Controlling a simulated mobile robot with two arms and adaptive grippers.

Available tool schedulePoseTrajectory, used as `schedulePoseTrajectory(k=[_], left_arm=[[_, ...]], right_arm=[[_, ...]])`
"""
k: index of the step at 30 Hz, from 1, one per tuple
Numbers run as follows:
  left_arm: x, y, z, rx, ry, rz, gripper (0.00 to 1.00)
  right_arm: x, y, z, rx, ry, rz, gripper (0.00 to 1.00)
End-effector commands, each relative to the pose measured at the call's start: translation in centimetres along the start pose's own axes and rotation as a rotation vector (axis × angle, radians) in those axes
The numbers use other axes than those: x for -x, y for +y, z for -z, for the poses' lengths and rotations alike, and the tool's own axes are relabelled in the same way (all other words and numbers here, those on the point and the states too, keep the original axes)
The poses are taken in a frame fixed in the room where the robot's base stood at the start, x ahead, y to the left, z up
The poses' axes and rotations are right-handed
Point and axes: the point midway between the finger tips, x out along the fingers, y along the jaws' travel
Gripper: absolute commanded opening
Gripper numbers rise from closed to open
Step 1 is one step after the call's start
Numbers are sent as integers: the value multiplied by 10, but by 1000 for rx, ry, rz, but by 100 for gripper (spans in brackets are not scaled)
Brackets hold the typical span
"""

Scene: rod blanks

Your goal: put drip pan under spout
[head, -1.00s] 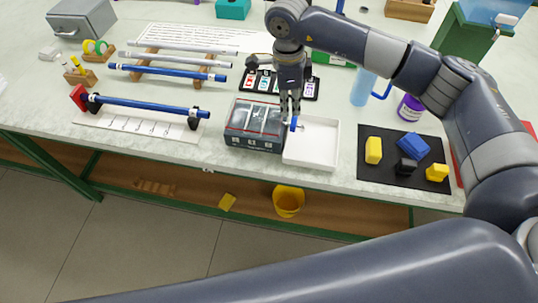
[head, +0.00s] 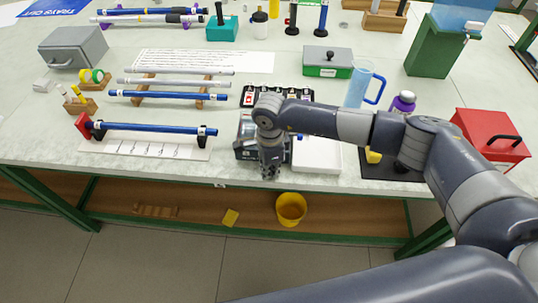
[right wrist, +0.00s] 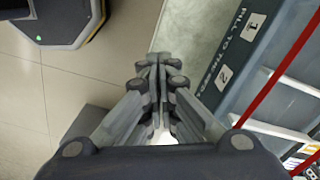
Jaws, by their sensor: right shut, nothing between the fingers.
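No part is clearly marked as the drip pan. A shallow white tray (head: 318,160) lies at the table's front edge, and a small blue piece (head: 299,138) shows at its back left. A blue translucent tank (head: 462,14) stands on a green stand (head: 434,50) at the back right, with a white fitting (head: 476,27) that may be the spout. My right gripper (head: 269,174) is shut and empty, pointing down at the table's front edge before a dark box (head: 246,150). In the right wrist view the closed fingers (right wrist: 160,62) are beside the box's labelled face (right wrist: 238,50). My left gripper is out of view.
A yellow bucket (head: 291,208) is below, near the lower shelf. A black mat (head: 390,171), a red box (head: 492,140), a blue-handled jug (head: 360,85) and a purple-lidded bottle (head: 403,102) are to the right. Rod racks (head: 150,142) fill the left.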

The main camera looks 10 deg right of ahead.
Motion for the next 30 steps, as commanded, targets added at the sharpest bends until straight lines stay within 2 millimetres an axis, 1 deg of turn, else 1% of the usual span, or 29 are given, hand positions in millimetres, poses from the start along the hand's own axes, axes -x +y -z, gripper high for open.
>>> schedulePoseTrajectory(k=[1,3,6,11,20,23,27,30], left_arm=[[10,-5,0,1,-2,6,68],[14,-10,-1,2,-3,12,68],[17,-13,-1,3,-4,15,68],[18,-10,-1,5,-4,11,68],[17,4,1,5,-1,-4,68],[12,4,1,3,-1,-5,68],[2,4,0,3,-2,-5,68],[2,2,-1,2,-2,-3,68]], right_arm=[[8,-2,15,-11,5,4,0],[7,-2,24,-9,5,3,0],[6,-2,31,-7,3,3,0],[5,-2,37,-6,3,4,0],[4,-2,38,-7,3,4,0],[2,-2,42,-8,3,5,0],[1,-3,53,-8,4,6,0],[4,-2,54,-6,3,6,0]])
